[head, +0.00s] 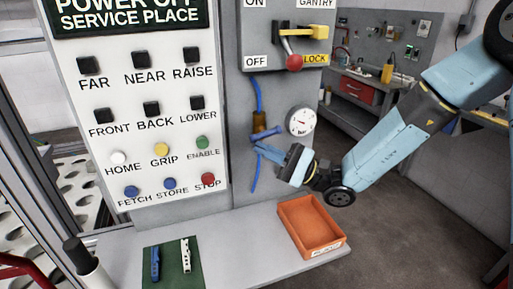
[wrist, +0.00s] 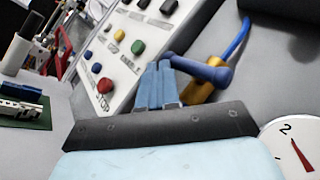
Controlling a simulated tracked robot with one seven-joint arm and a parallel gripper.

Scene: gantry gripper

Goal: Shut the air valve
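The air valve has a brass body (head: 259,121) on the grey panel, with blue hose above and below it. Its dark blue lever (head: 270,130) lies sideways across the body, slightly tilted. In the wrist view the lever (wrist: 205,71) runs from the fingertips to a rounded end at the right, in front of the brass body (wrist: 201,92). My gripper (head: 262,149) is just below the lever in the head view. Its light blue fingers (wrist: 164,66) are close together, tips at the lever's left end. I see nothing between them and cannot tell whether they touch the lever.
A pressure gauge (head: 300,121) is right of the valve. A button board (head: 140,120) stands at the left. A lockable switch (head: 293,60) with a red knob is above. An orange tray (head: 329,248) and a green mat (head: 186,267) with two small tools lie on the shelf below.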

